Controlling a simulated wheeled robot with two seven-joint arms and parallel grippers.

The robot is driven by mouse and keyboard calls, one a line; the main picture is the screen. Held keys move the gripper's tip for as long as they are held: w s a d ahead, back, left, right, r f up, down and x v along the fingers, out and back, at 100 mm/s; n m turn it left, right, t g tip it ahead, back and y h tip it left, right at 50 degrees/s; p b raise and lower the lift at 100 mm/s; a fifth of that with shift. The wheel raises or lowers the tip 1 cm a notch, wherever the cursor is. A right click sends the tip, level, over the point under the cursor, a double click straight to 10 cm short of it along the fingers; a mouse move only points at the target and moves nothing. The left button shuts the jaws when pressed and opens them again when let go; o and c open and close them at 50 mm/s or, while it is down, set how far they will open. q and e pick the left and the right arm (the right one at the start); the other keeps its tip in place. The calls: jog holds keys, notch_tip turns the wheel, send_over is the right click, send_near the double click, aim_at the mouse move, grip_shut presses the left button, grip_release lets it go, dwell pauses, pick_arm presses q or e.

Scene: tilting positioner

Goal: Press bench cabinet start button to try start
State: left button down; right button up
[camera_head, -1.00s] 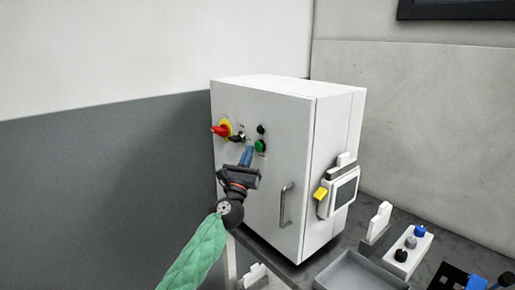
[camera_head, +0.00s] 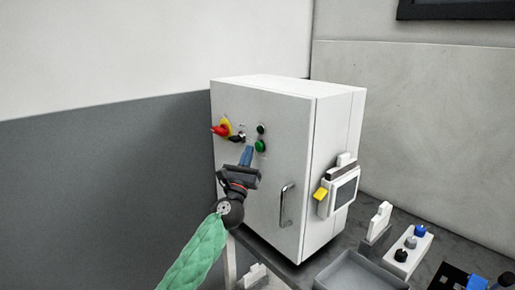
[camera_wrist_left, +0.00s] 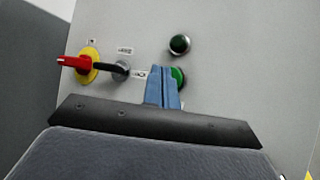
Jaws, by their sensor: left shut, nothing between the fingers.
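The white bench cabinet (camera_head: 262,180) stands on the bench with its door facing me. The green start button (camera_head: 260,146) is on the upper door, below a small dark round indicator (camera_head: 261,129). My left gripper (camera_head: 247,151) is shut and empty, with its blue fingertips just left of the green button. In the left wrist view, the fingers (camera_wrist_left: 163,82) partly cover the green button (camera_wrist_left: 179,76), and the dark green indicator (camera_wrist_left: 180,44) shows above. I cannot tell whether the fingertips touch the door. My right gripper is not in view.
A red rotary switch on a yellow plate (camera_head: 222,129) and a black key-like switch (camera_head: 238,137) sit left of the button. A door handle (camera_head: 286,205) is lower right. A panel with a screen (camera_head: 345,192) hangs on the cabinet's side. A grey tray (camera_head: 360,272) lies in front.

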pick_arm(q)
jog(key=shift+d, duration=0.1)
jog(key=shift+w+d, duration=0.25)
dwell(0.3)
